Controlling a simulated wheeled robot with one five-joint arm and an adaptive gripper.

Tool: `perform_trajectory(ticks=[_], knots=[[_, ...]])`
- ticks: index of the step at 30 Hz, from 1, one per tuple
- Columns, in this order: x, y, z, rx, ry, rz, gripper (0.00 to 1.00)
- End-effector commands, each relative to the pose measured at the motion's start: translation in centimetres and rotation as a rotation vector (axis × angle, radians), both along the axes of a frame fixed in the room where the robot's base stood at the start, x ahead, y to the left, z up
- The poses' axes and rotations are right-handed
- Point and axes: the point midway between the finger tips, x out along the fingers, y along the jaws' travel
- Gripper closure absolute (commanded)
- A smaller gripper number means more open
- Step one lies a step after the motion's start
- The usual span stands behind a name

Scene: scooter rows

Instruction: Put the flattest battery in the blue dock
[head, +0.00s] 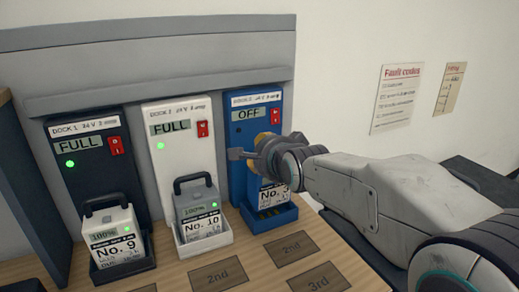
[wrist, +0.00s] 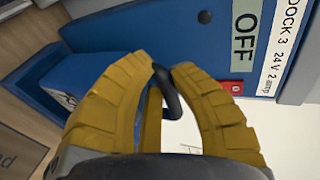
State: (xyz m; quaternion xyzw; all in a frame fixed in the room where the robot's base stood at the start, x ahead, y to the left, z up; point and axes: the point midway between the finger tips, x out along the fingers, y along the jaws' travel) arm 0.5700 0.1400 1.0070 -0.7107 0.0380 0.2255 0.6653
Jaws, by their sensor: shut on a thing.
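The blue dock (head: 238,156) is the rightmost of three; its display reads OFF. It also shows in the wrist view (wrist: 130,30). My gripper (head: 262,150) is in front of it, its yellow fingers (wrist: 165,80) shut on the black handle (wrist: 168,95) of a battery. The battery's white label (head: 272,194), reading "No." with the digit unclear, shows under my gripper, just above the blue tray (head: 272,222). My gripper hides the battery's upper part and charge reading. I cannot tell whether the battery touches the tray.
A black dock (head: 84,190) holds battery No. 9 (head: 112,236), and a white dock (head: 158,158) holds No. 10 (head: 198,212); both batteries read 100% and both docks FULL. Marked squares, "2nd" (head: 222,276) and "3rd" (head: 318,280), lie empty on the wooden bench.

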Motion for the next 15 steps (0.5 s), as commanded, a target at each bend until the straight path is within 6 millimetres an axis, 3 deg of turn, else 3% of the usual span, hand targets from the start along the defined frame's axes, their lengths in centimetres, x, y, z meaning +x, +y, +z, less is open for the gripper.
perform_trajectory(ticks=[1, 15], knots=[[-0.03, -0.03, 0.81, 0.001, -0.012, 0.0, 1.0], [-0.72, -0.28, 0.7, -0.011, 0.026, 0.0, 1.0]])
